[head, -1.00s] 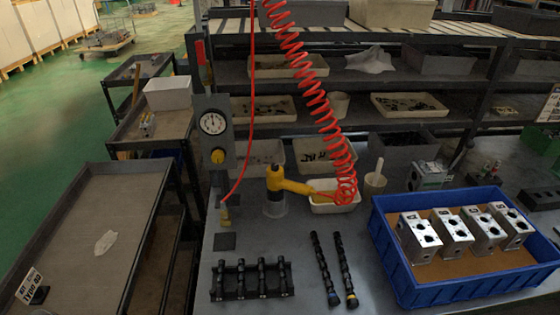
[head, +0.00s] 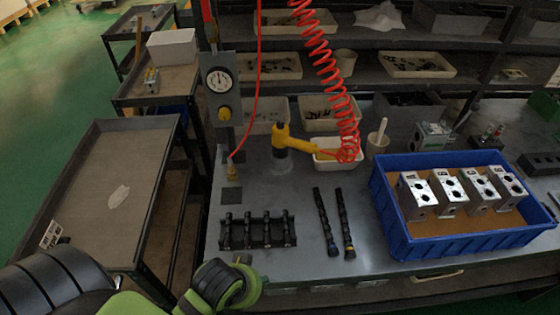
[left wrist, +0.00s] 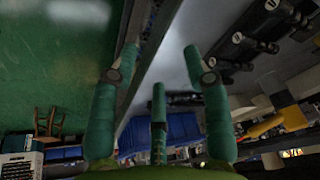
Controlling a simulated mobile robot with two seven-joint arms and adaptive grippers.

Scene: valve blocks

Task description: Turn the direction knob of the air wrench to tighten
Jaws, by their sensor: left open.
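The yellow air wrench (head: 292,141) stands in a clear holder on the grey bench, with the red coiled hose (head: 335,95) running to it. Its direction knob is too small to make out. In the left wrist view, my left gripper (left wrist: 160,56) is open, its three green fingers spread and empty. Black shafts (left wrist: 240,45) show beyond its fingers there. In the head view my left arm enters at the bottom left, by the bench's front edge, well short of the wrench; I cannot make out its fingers there. My right gripper is not in view.
A pressure gauge panel (head: 219,85) with a yellow knob stands left of the wrench. A black rack (head: 258,231) and two dark shafts (head: 334,222) lie at the front. A blue crate (head: 470,244) with several metal blocks is at right. A grey cart (head: 105,180) stands left.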

